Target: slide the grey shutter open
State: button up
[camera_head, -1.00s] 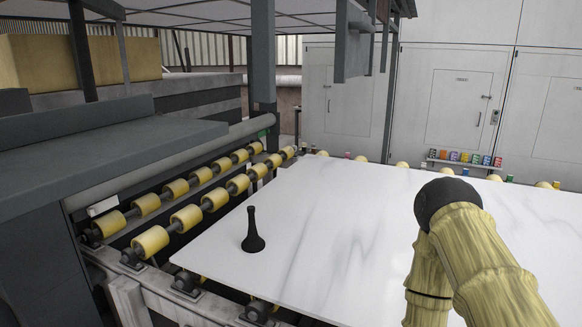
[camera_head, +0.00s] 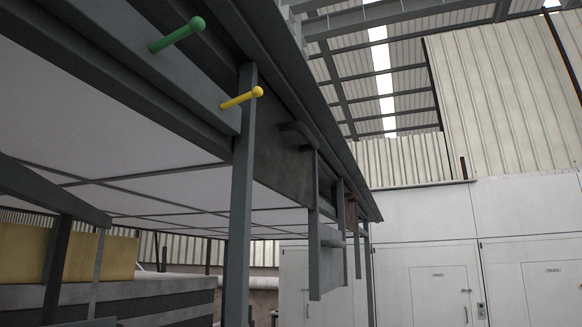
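A grey panel (camera_head: 327,265) hangs below the overhead beam, right of centre, with a bar-like handle (camera_head: 333,243) sticking out; it looks like the grey shutter. Nearer, a darker grey panel (camera_head: 280,160) with its own handle (camera_head: 300,130) sits under the same beam, so I cannot be sure which one is the shutter meant. A small brownish panel (camera_head: 350,215) shows farther along. My gripper is not in view, and nothing touches the panels.
A green peg (camera_head: 178,35) and a yellow peg (camera_head: 242,98) stick out from the beam at upper left. A grey post (camera_head: 240,200) stands in front of the canopy. White cabinets (camera_head: 425,285) line the back. The air right of the panels looks free.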

aim_at(332, 245)
jog(key=z, duration=0.5)
jog(key=k, duration=0.65)
jog(key=z, duration=0.55)
jog(key=i, duration=1.1)
jog(key=u, duration=0.8)
